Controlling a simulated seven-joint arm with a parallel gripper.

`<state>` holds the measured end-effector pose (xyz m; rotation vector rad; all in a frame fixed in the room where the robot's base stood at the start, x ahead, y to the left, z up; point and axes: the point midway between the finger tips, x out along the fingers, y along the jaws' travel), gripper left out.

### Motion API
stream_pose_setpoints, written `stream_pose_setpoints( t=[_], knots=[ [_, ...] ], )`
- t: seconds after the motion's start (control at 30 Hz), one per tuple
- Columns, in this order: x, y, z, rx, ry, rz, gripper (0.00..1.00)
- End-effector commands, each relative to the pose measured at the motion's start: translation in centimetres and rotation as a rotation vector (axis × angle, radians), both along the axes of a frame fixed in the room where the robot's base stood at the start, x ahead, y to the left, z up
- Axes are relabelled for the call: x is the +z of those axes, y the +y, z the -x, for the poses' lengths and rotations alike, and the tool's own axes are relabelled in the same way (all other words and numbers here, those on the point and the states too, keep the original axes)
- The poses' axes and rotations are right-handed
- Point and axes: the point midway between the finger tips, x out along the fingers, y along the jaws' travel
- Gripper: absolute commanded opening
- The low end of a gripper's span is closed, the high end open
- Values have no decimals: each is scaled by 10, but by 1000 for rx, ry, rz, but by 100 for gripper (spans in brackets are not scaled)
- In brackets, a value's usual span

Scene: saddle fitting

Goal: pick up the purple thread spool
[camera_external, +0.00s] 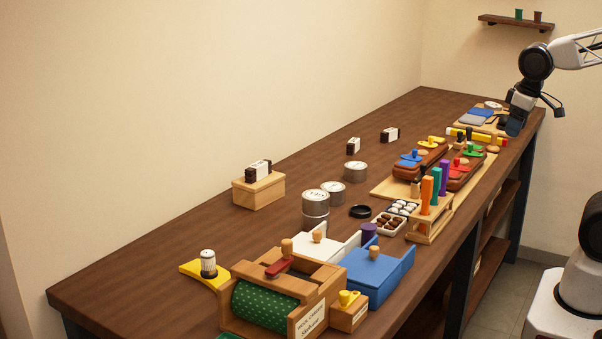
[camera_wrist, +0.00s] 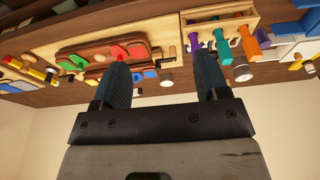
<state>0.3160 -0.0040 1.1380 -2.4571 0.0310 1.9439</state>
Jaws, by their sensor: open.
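The purple thread spool (camera_external: 369,232) seems to be the short purple cylinder between the white box and the blue box near the front of the bench; its lower part is hidden.
A tool rack (camera_external: 430,225) holds orange, teal and purple handles. A blue lidded box (camera_external: 376,275), a white box (camera_external: 318,247) and a wooden box with a green roll (camera_external: 265,307) crowd the front. Tins (camera_external: 316,205) stand behind. The bench's rear left is mostly clear.

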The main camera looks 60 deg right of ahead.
Motion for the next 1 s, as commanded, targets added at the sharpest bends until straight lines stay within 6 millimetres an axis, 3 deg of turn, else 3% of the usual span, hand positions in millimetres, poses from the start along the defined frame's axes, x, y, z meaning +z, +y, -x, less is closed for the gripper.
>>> stream_pose_setpoints(
  t=[0.27,0.5,0.77,1.0],
  knots=[
    [11,0,0,0,-2,0,68],
    [51,0,0,0,-4,0,68],
    [51,14,-17,-76,55,-87,68],
    [52,40,-46,-206,159,-229,68]
  ],
)
